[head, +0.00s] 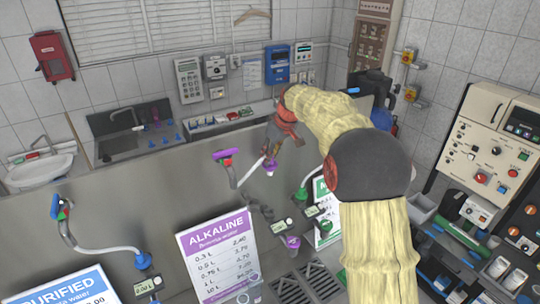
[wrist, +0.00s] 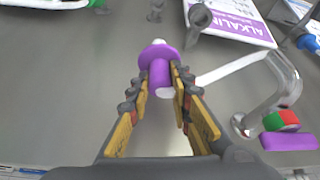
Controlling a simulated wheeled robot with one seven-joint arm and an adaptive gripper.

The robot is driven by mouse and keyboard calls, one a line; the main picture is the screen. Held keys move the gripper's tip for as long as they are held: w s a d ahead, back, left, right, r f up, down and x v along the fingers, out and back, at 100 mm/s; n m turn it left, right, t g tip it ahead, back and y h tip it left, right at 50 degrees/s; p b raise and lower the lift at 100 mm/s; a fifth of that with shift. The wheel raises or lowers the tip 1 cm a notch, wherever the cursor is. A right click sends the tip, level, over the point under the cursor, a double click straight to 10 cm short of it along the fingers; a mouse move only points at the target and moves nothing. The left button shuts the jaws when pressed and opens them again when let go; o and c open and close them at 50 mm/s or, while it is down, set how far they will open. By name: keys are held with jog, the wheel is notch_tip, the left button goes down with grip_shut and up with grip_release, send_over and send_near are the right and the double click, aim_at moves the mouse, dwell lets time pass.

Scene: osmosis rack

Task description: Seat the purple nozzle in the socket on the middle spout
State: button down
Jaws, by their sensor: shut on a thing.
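The purple nozzle (wrist: 160,70) is held between the fingertips of my gripper (wrist: 158,88), with its wide flange facing away from the palm and pale ends showing. In the head view my gripper (head: 278,155) hangs above the grey panel, with the purple nozzle (head: 269,167) at its tip. The middle spout (head: 236,178) is a bent pale tube with a purple and red handle (head: 226,154). Its free end reaches close to the gripper, and in the wrist view the tube (wrist: 278,72) ends beside the right finger. The socket itself is not clear; the nozzle appears beside the tube end.
The left spout (head: 80,240) carries a blue nozzle (head: 142,260). A green nozzle (head: 301,194) is on the right, partly near my arm. A purple part (head: 293,242) sits lower down. The ALKALINE sign (head: 217,255) and PURIFIED sign (head: 60,290) stand in front.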

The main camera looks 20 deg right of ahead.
notch_tip(320, 180, down, 19)
jog(key=b, duration=1.2)
dwell(3.3)
jog(key=shift+f+b, duration=0.5)
jog(key=shift+b, duration=0.15)
dwell(0.6)
jog(key=shift+f+b, duration=0.6)
jog(key=shift+f, duration=0.35)
jog(key=shift+f+b, duration=0.35)
jog(key=shift+f, duration=0.1)
